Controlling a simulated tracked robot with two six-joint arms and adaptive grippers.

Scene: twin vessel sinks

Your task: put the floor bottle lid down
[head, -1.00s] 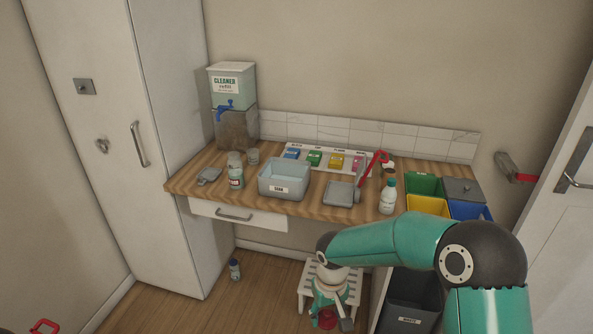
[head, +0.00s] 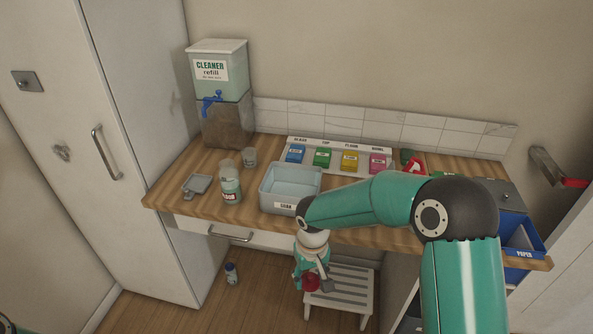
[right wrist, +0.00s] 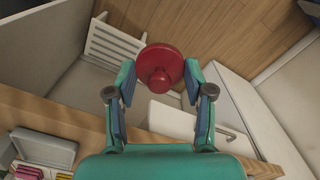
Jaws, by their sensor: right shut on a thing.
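The red lid (right wrist: 162,68), a round disc with a knob, is held between the two fingers of my right gripper (right wrist: 158,84). In the head view the lid (head: 310,283) hangs in front of the counter, beside the slatted white stool (head: 345,290) and above the floor. My right gripper (head: 313,276) is shut on it. A clear bottle with a red-marked label (head: 231,186) stands upright on the wooden counter (head: 165,195), left of the grey tub (head: 290,203). I cannot read its label. My left gripper is not in view.
A cleaner refill dispenser (head: 219,95) with a blue tap stands at the back left. Coloured packs (head: 350,160) line the back. A small bottle (head: 231,273) stands on the floor.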

